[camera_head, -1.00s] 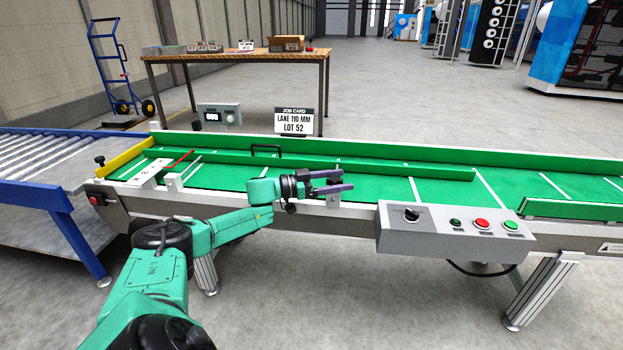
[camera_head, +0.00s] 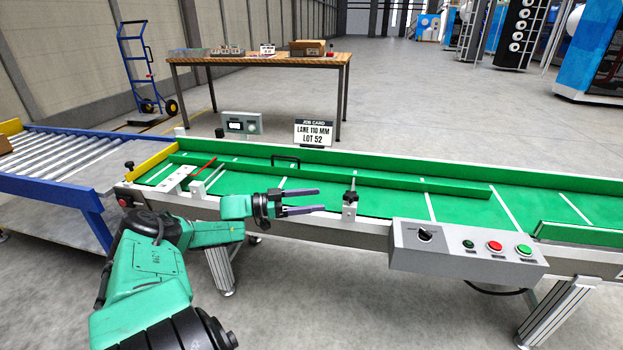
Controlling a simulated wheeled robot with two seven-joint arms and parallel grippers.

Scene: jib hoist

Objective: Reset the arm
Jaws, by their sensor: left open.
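My left arm comes in from the lower left. Its gripper (camera_head: 303,201) is open and empty, with two dark parallel fingers pointing right over the near edge of the green conveyor (camera_head: 375,201). A small clamp post with a black knob (camera_head: 350,199) stands on the conveyor's near rail, a little right of the fingertips and apart from them. A green guide rail (camera_head: 330,178) with a black handle (camera_head: 286,161) runs along the belt behind the gripper. My right gripper is not in view.
A grey control box (camera_head: 465,248) with a knob and buttons sticks out from the conveyor's near side. A job card (camera_head: 314,133) reads "LANE 110 MM LOT 52". A roller conveyor (camera_head: 60,160) adjoins at left. A wooden table (camera_head: 250,60) stands behind, with open floor around.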

